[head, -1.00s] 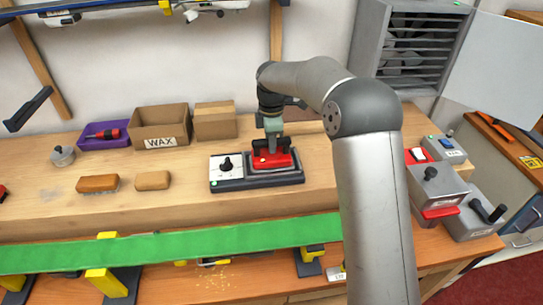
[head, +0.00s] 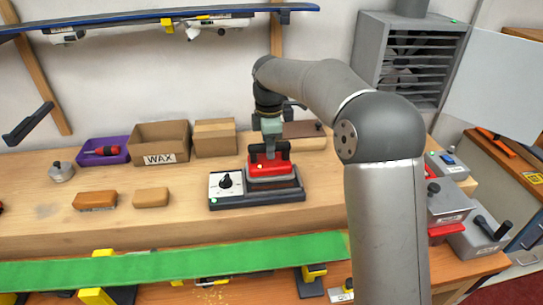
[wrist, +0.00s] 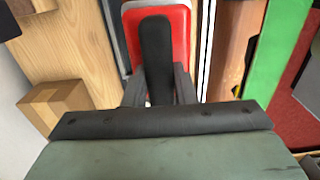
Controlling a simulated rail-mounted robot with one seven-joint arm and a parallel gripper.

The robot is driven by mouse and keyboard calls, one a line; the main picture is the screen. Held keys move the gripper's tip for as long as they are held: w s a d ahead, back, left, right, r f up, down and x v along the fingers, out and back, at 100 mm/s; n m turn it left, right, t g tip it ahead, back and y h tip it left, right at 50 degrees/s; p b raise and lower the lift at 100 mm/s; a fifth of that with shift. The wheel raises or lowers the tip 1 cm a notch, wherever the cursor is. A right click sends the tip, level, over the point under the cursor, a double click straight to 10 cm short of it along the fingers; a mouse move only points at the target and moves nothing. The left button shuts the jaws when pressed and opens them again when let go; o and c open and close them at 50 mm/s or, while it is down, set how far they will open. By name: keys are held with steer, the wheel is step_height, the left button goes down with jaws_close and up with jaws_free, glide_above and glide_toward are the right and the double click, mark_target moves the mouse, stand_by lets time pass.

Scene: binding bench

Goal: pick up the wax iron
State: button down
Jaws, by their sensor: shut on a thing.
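The wax iron is red with a black handle; in the head view its red body (head: 268,166) is directly over a dark base unit (head: 283,193) with a white dial panel. It appears a little raised over the base, but the gap is hard to make out. My gripper (head: 271,139) comes down from above and is shut on the black handle. In the wrist view the iron's red body (wrist: 182,22) lies beyond the handle, and my gripper's fingers (wrist: 160,92) are on either side of the handle. The iron's underside is hidden.
A cardboard box marked WAX (head: 159,143), a closed carton (head: 214,138) and a purple tray (head: 101,151) stand behind to the left. Two brown blocks (head: 151,197) lie left of the base. A green ski (head: 170,264) runs along the front. Grey machines (head: 450,208) stand at right.

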steer(key=s+a+r+b, duration=0.2)
steer(key=s+r, duration=0.4)
steer(key=s, duration=0.5)
steer(key=shift+r+b, duration=0.4)
steer(key=shift+b, duration=0.1)
steer(key=c, duration=2.1)
jaws_free()
steer(key=shift+o, duration=0.2)
steer(key=shift+d, duration=0.15)
